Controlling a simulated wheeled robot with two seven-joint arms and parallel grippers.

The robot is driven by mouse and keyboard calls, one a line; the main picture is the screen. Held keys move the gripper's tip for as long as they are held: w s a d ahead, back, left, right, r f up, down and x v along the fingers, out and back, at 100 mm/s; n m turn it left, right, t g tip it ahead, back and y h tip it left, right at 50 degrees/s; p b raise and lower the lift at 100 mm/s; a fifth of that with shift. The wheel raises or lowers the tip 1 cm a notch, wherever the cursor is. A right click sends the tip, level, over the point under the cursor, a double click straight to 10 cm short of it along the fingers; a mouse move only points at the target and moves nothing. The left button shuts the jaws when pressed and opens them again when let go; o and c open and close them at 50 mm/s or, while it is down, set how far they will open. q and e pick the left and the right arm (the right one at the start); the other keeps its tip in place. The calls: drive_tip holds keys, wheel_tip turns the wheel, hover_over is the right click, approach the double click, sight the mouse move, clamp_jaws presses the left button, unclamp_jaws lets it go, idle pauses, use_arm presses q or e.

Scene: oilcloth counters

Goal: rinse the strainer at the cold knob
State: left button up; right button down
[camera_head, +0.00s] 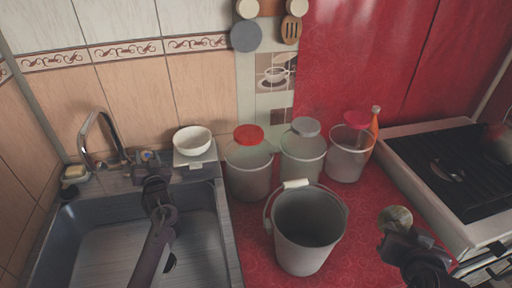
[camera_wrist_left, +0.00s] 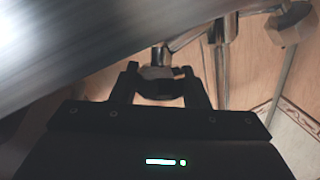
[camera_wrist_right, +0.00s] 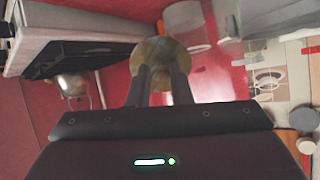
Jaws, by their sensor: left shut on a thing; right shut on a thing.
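The chrome faucet (camera_head: 97,130) stands at the back of the grey sink (camera_head: 205,235). My left gripper (camera_head: 151,178) is at the faucet's base, over the sink's back edge. In the left wrist view it is shut on a faucet knob (camera_wrist_left: 158,74); I cannot read whether this is the cold one. My right gripper (camera_head: 393,233) is shut on the strainer, a round olive-beige piece (camera_head: 396,217), which also shows between its fingers in the right wrist view (camera_wrist_right: 160,55). It holds the strainer above the red counter, right of the grey bucket (camera_head: 308,240), away from the faucet.
The grey bucket stands between sink and strainer. Several lidded containers (camera_head: 248,172) line the wall behind it. A white bowl (camera_head: 192,140) sits on a scale (camera_head: 196,161) behind the sink. A stove (camera_head: 450,175) is at right. Soap (camera_head: 75,172) lies left of the faucet.

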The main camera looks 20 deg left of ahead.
use_arm(q)
drive_tip(key=o, duration=1)
drive_tip(key=b+v, duration=0.1)
drive_tip(key=v, duration=1.1)
